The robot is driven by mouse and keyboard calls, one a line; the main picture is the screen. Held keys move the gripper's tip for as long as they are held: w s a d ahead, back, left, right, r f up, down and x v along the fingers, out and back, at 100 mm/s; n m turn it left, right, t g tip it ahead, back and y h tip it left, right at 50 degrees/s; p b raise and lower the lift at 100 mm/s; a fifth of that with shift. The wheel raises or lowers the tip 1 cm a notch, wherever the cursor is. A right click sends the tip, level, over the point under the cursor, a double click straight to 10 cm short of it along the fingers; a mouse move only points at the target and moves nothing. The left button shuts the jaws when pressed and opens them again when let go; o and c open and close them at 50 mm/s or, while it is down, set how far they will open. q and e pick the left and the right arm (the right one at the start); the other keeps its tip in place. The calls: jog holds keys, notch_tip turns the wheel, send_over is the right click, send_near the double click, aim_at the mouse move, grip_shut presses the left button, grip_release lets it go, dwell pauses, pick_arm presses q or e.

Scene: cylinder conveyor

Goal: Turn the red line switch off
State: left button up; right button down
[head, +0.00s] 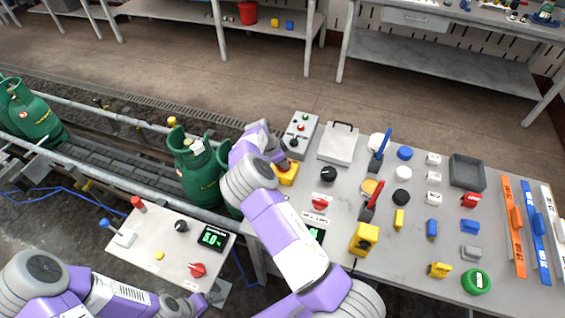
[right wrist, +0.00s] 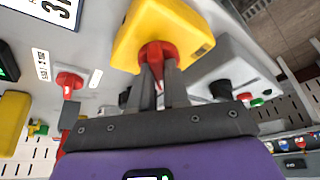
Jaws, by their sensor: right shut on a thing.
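A yellow switch box (right wrist: 185,28) with a red rotary knob (right wrist: 158,52) fills the upper middle of the right wrist view. My right gripper (right wrist: 159,78) is shut on the red knob, one finger on each side. In the head view the yellow box (head: 289,175) stands at the left edge of the right table, partly behind my right arm, and its knob is hidden. Another red knob (head: 320,204) with a white label sits nearer on that table. My left arm is at the lower left; its jaws cannot be made out clearly.
A grey control box (head: 299,128) with buttons and a black lever stands just behind the yellow box. Green gas cylinders (head: 198,172) stand on the conveyor to the left. Tools and small blocks cover the right table. A left panel (head: 150,245) carries a display and knobs.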

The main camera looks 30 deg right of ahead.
jog(key=shift+s+f, duration=0.1)
jog(key=shift+f, duration=0.05)
jog(key=c, duration=1.1)
grip_release()
jog(key=shift+v, duration=3.9)
